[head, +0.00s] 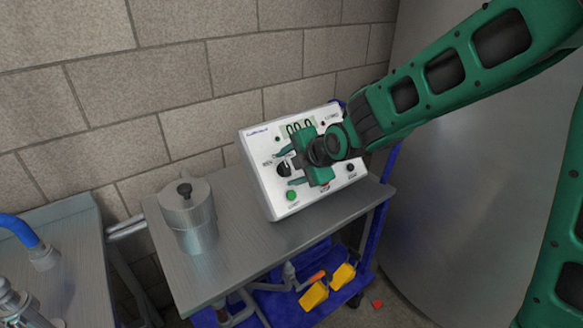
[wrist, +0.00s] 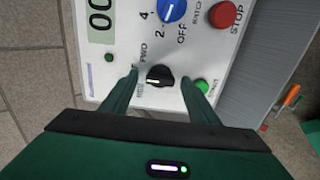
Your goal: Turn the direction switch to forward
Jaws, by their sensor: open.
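The direction switch is a black knob (wrist: 160,76) on the white control box, with FWD and REV printed beside it. In the wrist view a pale mark on the knob points towards the REV side, though it is small. The knob also shows in the head view (head: 284,169). My gripper (wrist: 160,84) is open, one finger on each side of the knob, with visible gaps. In the head view my gripper (head: 289,168) reaches the box from the right and covers part of its face.
The control box (head: 262,148) stands on a steel table (head: 243,241). A green button (wrist: 201,86), a blue dial (wrist: 172,10) and a red STOP button (wrist: 223,14) are close by. A lidded steel pot (head: 188,215) stands left; a large tank (head: 450,180) is right.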

